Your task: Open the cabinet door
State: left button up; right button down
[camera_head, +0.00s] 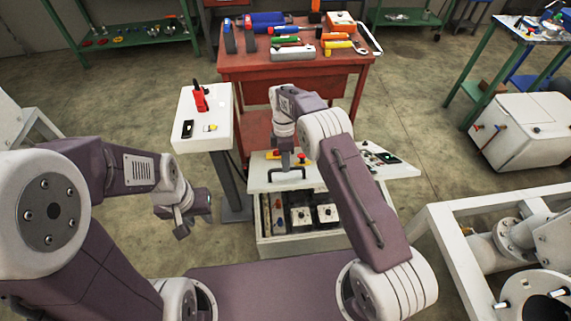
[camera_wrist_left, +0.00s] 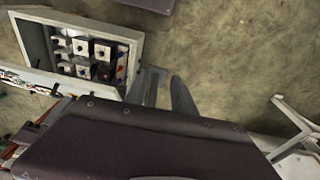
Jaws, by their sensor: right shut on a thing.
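The white cabinet (camera_head: 262,245) stands low in the middle of the head view, its inside with dark switches and knobs showing. Its white door (camera_head: 262,181) stands swung up and away from the opening, with a black handle (camera_head: 288,173) near its front edge. My right gripper (camera_head: 286,164) points down at the handle and is shut on it; the arm partly hides the contact. My left gripper (camera_head: 190,221) is empty, left of the cabinet. In the left wrist view its fingers (camera_wrist_left: 167,94) are apart, and the open cabinet (camera_wrist_left: 137,40) shows at upper left.
A white stand (camera_head: 222,135) with a red tool is left of the cabinet. A red workbench (camera_head: 300,63) with tools stands behind. A white pipe frame (camera_head: 440,240) is at right. Bare floor lies left of the cabinet.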

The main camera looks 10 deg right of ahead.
pick_arm(q)
jog(key=shift+f, duration=0.2)
grip_shut()
jog(key=w+d+f+n+h, duration=0.3)
jog(key=d+f+n+h, duration=0.1)
jog(key=f+n+h, duration=0.2)
jog(key=w+d+f+n+t+h, duration=0.1)
jog(key=w+d+f+n+h, duration=0.2)
jog(key=d+f+n+h, duration=0.2)
jog(key=w+d+f+n+h, duration=0.3)
jog(key=f+n+h, duration=0.6)
jog(key=n, duration=0.6)
notch_tip(320, 180, down, 2)
jog(key=shift+w+d+f, duration=0.15)
jog(key=shift+d+f, duration=0.1)
jog(key=shift+d, duration=0.55)
